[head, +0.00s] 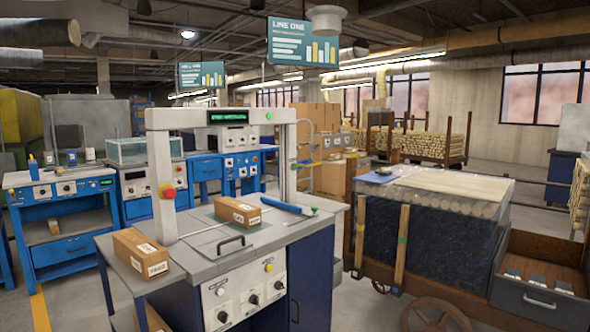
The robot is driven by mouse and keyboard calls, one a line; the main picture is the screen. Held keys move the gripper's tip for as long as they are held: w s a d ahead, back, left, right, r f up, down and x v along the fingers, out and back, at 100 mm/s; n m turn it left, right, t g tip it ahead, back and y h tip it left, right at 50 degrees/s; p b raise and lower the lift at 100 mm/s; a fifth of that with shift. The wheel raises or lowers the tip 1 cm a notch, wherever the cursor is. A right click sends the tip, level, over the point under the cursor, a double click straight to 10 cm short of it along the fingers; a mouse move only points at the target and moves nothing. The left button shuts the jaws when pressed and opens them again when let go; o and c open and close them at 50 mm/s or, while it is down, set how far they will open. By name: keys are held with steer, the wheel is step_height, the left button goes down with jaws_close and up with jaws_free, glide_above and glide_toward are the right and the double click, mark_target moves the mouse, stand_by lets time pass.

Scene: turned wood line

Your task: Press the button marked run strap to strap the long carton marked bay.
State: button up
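The strapping machine (215,250) is a grey-topped table with a pale arch (158,165) over it. A brown carton (238,211) lies on the top beneath the arch. Another brown carton (140,252) lies at the table's left front corner. Both have white labels, too small to read, so I cannot tell which is marked bay. The front panel has a white button (220,291), a yellow button (268,267) and several black knobs; their markings are unreadable. A red button (168,191) on yellow sits on the arch's left post. My gripper is not in view.
A long blue object (288,206) lies on the tabletop's right side. A wheeled cart (430,220) with wrapped wooden rods stands to the right, near an open drawer (540,298). Blue workbenches (68,235) stand at the left. Part of another carton (155,318) shows low at the machine's left.

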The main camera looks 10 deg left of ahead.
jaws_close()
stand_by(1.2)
